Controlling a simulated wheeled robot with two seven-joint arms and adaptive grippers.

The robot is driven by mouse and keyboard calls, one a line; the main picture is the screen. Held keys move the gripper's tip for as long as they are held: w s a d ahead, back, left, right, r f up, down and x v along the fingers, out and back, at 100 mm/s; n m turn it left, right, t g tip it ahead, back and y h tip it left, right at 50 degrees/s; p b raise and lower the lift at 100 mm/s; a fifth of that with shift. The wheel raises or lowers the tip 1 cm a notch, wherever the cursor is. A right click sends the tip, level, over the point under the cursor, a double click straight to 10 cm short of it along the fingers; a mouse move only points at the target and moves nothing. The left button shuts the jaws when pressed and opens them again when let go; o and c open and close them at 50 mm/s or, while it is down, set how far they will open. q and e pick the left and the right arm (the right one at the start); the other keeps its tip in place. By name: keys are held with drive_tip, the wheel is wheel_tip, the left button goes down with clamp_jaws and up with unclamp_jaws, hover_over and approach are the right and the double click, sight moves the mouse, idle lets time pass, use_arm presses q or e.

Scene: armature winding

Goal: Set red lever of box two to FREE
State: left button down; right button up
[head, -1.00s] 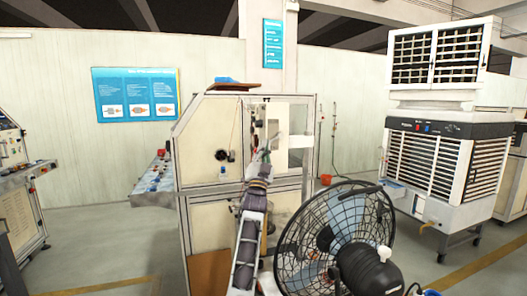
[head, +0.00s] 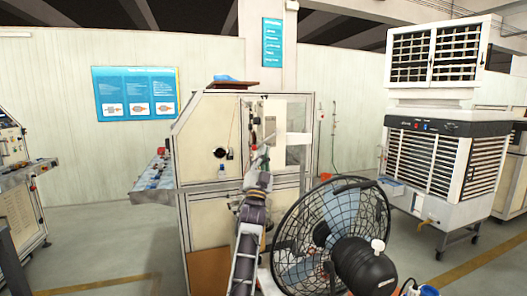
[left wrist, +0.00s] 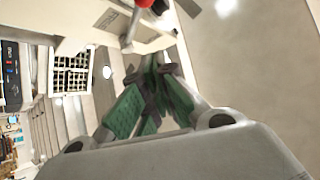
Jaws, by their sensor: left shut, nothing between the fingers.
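A red knob (left wrist: 145,3) on a metal rod (left wrist: 131,27) shows at the top edge of the left wrist view, cut off by the frame. It looks like a red lever, but I cannot tell which box it belongs to or its setting. My left gripper (left wrist: 156,72) has green-padded fingers that are shut and empty, just below the rod; I cannot tell whether they touch it. In the head view my left gripper (head: 262,158) is in front of the open bay of the cream machine cabinet (head: 210,212). My right gripper is not in view.
A black fan (head: 362,262) stands close to the right of my left arm. A white air cooler (head: 437,165) is farther right. A bench with small parts (head: 150,193) adjoins the cabinet's left side. Another machine (head: 18,195) is at far left. Floor between them is clear.

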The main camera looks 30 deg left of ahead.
use_arm(q)
drive_tip(key=shift+b+v, duration=0.4)
drive_tip(key=shift+v, duration=1.6)
drive_tip(key=shift+w+f, duration=0.1)
